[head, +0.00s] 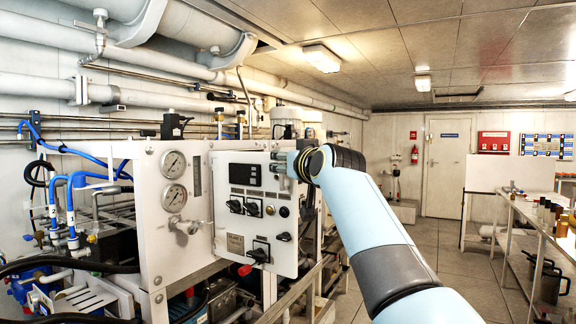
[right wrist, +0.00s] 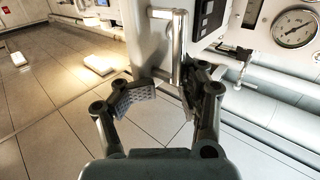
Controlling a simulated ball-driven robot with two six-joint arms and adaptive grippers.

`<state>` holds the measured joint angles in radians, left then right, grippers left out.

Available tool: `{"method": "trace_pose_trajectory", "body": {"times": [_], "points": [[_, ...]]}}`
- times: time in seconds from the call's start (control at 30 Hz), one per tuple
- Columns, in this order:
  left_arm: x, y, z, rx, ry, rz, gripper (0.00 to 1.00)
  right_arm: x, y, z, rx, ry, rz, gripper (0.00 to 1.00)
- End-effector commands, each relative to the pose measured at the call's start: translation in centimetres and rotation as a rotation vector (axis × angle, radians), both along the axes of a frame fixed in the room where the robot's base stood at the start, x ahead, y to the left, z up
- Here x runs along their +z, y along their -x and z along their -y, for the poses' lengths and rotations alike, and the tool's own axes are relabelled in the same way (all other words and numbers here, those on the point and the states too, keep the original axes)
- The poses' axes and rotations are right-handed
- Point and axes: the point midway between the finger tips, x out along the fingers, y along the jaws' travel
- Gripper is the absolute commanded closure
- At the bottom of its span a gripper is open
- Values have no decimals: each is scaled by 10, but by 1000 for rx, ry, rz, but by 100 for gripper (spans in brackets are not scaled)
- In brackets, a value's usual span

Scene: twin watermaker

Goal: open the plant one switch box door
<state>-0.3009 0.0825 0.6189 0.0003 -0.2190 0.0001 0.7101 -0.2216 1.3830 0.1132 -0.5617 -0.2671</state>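The plant one switch box door (head: 234,196) is a white panel with a dark display, several black switches and a red-handled switch. It stands right of two round gauges in the head view. I cannot tell whether it is fully shut. My right gripper (head: 287,163) is at the door's upper right edge. In the right wrist view a vertical metal bar handle (right wrist: 178,50) stands on a pale surface. My right gripper (right wrist: 163,93) is open there, its fingers apart around the handle's lower end, which is nearer the right finger. My left gripper is not in view.
Pressure gauges (head: 173,196) and blue hoses (head: 68,180) lie left of the door. White pipes (head: 150,95) run above. A shelf rack (head: 535,225) stands at the far right. The tiled floor (head: 470,265) between is clear.

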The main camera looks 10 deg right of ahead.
Motion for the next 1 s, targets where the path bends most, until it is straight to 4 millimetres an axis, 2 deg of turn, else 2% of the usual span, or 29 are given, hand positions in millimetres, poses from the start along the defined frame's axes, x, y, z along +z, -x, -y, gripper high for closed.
{"method": "trace_pose_trajectory", "body": {"times": [0.03,0.2,0.4,0.57,1.0], "points": [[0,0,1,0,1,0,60,16,0,-1,1,-3,13,67],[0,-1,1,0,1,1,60,54,1,0,0,-3,16,67],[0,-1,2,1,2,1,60,85,1,1,-2,-2,16,67],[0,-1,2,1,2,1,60,93,1,1,-2,-3,14,67],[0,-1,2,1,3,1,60,93,1,1,-2,-3,15,67]]}}
